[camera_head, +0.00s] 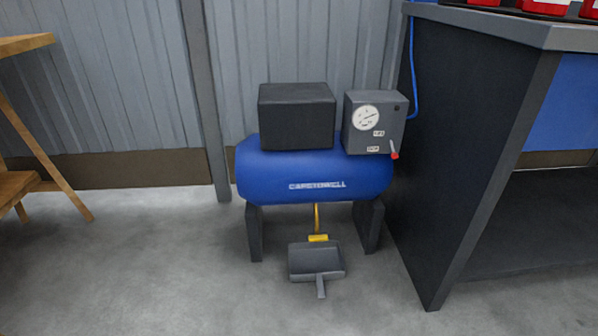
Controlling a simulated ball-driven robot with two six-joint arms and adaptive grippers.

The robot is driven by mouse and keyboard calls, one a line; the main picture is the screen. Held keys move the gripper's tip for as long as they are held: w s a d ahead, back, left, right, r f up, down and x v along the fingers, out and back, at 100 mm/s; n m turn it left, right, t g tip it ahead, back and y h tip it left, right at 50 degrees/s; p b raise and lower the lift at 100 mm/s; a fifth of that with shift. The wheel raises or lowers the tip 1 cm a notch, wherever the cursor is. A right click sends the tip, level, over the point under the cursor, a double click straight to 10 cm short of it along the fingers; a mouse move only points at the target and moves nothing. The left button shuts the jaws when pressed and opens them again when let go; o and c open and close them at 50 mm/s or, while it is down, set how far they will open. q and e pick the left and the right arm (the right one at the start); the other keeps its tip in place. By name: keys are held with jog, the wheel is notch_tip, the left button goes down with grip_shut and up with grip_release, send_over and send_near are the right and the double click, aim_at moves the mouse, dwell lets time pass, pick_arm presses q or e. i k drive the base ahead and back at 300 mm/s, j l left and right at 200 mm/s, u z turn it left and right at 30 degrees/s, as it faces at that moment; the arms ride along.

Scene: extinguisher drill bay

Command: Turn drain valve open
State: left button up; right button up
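A blue compressor tank (270,172) stands on dark legs against the wall. A thin yellow drain pipe (317,215) comes down from under the tank. At its lower end is a yellow drain valve handle (318,238), which appears to lie crosswise to the pipe. A grey pan with a handle (316,262) is on the floor below and in front of the valve. Neither of my grippers shows in the head view.
A black motor box (297,117) and a grey gauge box (375,122) with a red-tipped lever (394,154) sit on the tank. A dark workbench (470,120) closes off the right side. A wooden table (25,44) is at the left. The floor in front is clear.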

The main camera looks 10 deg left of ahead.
aim_at(318, 237)
jog(key=i+l+u, duration=0.15)
jog(key=u, duration=0.3)
jog(key=i+l+u, duration=0.1)
jog(key=l+u, duration=0.2)
jog(key=u, duration=0.2)
jog(key=i+l+u, duration=0.1)
jog(key=l+u, duration=0.2)
jog(key=u, duration=0.15)
